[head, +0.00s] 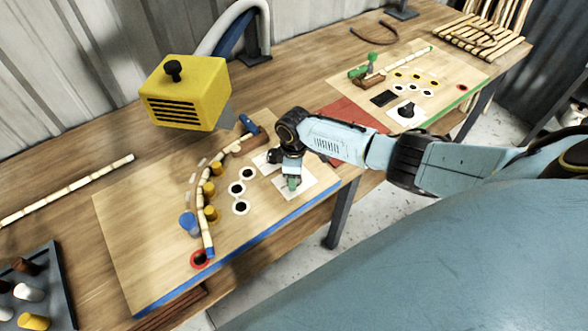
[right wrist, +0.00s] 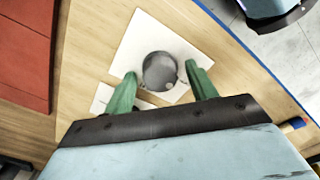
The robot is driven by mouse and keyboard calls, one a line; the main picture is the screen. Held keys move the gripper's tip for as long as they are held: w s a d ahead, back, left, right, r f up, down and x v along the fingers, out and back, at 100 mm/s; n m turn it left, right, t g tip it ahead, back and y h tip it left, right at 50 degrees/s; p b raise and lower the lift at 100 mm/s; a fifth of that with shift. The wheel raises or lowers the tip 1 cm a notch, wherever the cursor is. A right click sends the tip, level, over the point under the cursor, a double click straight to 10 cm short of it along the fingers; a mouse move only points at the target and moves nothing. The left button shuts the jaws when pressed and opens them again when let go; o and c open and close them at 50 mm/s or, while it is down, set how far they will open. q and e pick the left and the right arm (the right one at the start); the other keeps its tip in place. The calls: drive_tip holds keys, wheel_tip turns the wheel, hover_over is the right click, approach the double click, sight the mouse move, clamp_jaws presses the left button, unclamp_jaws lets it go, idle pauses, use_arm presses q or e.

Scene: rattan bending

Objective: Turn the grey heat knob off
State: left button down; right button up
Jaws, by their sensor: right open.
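The round grey heat knob (right wrist: 154,74) sits on a white square plate (right wrist: 138,38) in the right wrist view. My right gripper (right wrist: 161,69) is open, with one green fingertip on each side of the knob and small gaps visible. In the head view my right gripper (head: 292,184) points down over the white plate (head: 311,186) near the blue front edge of the board. There the gripper hides the knob. I cannot tell how far the fingertips are above the plate. My left gripper is not in view.
A yellow vented heater (head: 190,98) overhangs the near board. A bent rattan pole (head: 200,205) runs among yellow and blue pegs (head: 188,222). A second board with a black knob (head: 407,110) lies further right. A dark tray (head: 55,290) stands at lower left.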

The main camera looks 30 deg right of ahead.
wheel_tip(320, 180, up, 13)
drive_tip(key=shift+r+p, duration=0.2)
drive_tip(key=shift+p, duration=0.25)
idle(0.4)
